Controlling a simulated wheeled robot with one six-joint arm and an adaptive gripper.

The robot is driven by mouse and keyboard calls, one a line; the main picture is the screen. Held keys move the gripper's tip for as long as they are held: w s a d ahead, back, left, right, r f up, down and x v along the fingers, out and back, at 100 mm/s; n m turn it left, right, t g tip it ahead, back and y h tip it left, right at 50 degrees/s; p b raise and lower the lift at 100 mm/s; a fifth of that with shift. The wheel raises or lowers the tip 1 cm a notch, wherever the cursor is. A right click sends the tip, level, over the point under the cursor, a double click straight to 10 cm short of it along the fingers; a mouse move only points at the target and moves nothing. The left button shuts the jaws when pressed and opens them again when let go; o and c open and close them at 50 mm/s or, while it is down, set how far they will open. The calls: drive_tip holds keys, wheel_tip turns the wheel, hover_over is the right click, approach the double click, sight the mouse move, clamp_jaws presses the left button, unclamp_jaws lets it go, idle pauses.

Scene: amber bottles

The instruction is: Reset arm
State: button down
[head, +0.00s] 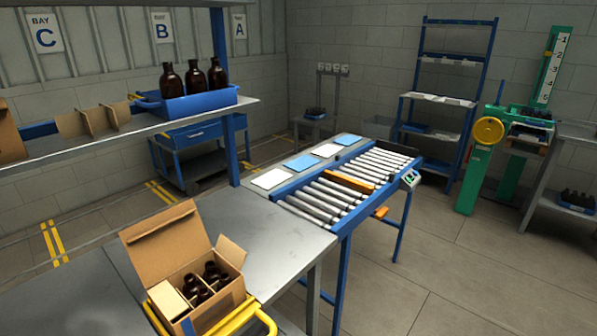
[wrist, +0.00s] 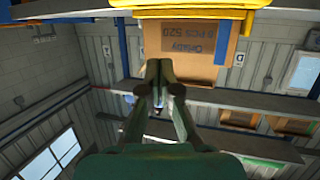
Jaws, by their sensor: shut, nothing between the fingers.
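My gripper (wrist: 158,70) shows in the wrist view with its two dark green fingers together at the tips, shut and empty. The view is upside down, with the shelf and a cardboard box (wrist: 188,45) beyond the fingertips. The gripper does not show in the head view. There, an open cardboard box (head: 165,250) holding several dark amber bottles (head: 205,281) stands at the front of the grey bench, with a yellow frame (head: 228,320) at its lower edge.
A blue tray (head: 190,106) with 3 amber bottles (head: 194,77) stands on the shelf above the bench. A roller conveyor (head: 330,192) adjoins the bench. A blue cart (head: 196,135) and a blue rack (head: 440,105) stand behind. The floor (head: 450,260) at the right is clear.

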drive_tip(key=s+d+f+m+t+h, duration=0.1)
drive_tip(key=s+d+f+m+h, duration=0.2)
drive_tip(key=s+d, duration=0.55)
drive_tip(key=s+d+f+m+t+h, duration=0.1)
drive_tip(key=s+d+f+h, duration=0.1)
drive_tip(key=s+d+f, duration=0.5)
drive_tip(key=s+d+r+m+h, duration=0.1)
drive_tip(key=s+d+r, duration=0.2)
drive_tip(key=s, duration=0.6)
drive_tip(key=s+d+r+m+h, duration=0.2)
drive_tip(key=s+d, duration=0.4)
drive_tip(key=s, duration=0.3)
drive_tip(key=shift+s+r, duration=0.35)
drive_tip(key=shift+r, duration=0.35)
drive_tip(key=c, duration=1.9)
unclamp_jaws()
